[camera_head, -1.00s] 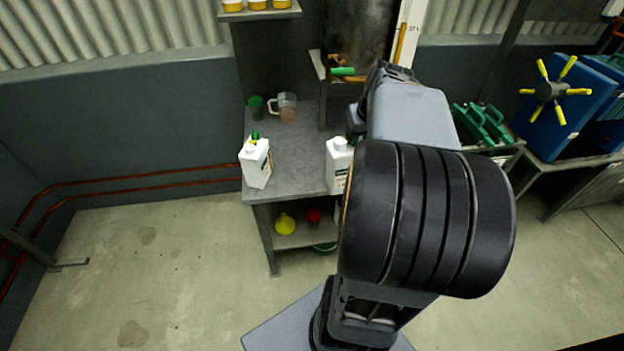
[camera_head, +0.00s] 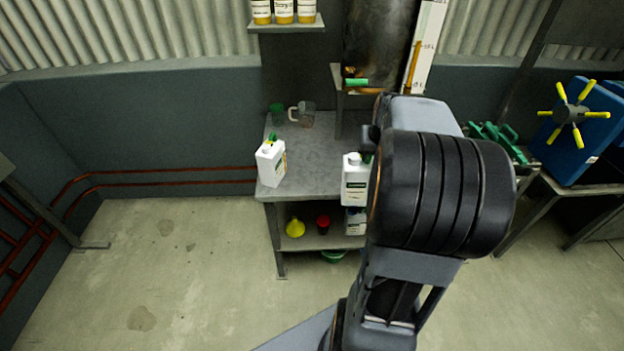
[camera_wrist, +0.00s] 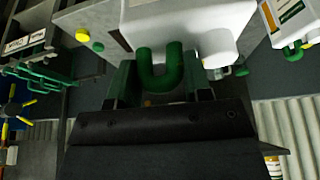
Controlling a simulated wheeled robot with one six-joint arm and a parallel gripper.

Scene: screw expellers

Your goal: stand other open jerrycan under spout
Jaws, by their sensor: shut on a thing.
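A white jerrycan (camera_head: 356,181) with a dark green label is at the front right of the grey bench; it also fills the top of the wrist view (camera_wrist: 185,22). My gripper (camera_wrist: 160,82) is shut on its green U-shaped handle (camera_wrist: 160,68). In the head view my arm hides the gripper. I cannot tell whether this can touches the bench. A second white jerrycan (camera_head: 270,164) stands upright at the bench's left front, also at the wrist view's right edge (camera_wrist: 287,20). A green lever (camera_head: 356,82) shows at the dark tank's base; I cannot make out the spout.
The grey bench (camera_head: 312,178) has a clear middle. A clear jug (camera_head: 304,114) and a green cup (camera_head: 278,115) stand at its back. A yellow funnel (camera_head: 296,228) and a red item (camera_head: 323,223) are on the lower shelf. A blue machine (camera_head: 570,135) stands right.

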